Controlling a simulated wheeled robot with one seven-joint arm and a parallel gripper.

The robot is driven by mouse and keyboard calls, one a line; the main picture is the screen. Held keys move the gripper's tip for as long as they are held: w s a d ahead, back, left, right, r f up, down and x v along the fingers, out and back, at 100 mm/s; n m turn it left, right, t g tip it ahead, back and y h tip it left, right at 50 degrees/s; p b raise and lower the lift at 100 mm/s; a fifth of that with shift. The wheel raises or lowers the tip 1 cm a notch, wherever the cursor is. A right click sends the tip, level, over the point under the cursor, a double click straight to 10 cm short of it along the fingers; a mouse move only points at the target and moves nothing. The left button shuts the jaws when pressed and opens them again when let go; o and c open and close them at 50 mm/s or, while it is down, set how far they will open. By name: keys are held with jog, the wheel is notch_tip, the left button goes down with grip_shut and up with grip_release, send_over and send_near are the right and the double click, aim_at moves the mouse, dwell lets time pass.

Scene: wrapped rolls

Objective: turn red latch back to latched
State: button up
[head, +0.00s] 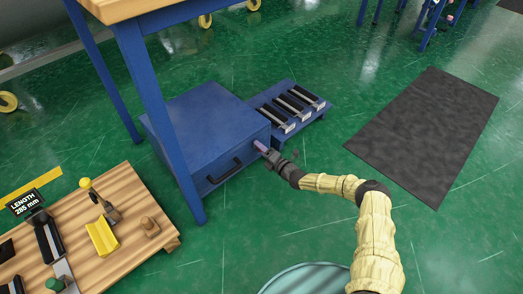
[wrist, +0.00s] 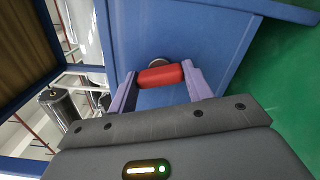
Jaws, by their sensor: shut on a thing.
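The red latch (wrist: 161,76) shows in the wrist view as a red bar on a dark round pivot, mounted on the face of the blue cabinet. My gripper (wrist: 158,84) has its two purple fingers on either end of the bar and is shut on it. In the wrist view the bar lies nearly level across the picture. In the head view my gripper (head: 262,148) is at the right edge of the blue cabinet (head: 205,115), where the fingers hide the latch.
A dark handle (head: 225,171) is on the cabinet front. A blue table leg (head: 165,120) stands close in front of the cabinet. A low blue rack (head: 318,117) with dark rollers is beside it. A wooden bench (head: 135,185) is at lower left. Green floor and a dark mat (head: 425,130) lie to the right.

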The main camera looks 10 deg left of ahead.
jog(key=m, duration=0.3)
jog(key=shift+s+f+m+b, duration=0.1)
jog(key=shift+f+m+b, duration=0.05)
jog(key=shift+m+b, duration=0.2)
jog(key=shift+a, duration=0.1)
jog(key=o, duration=1)
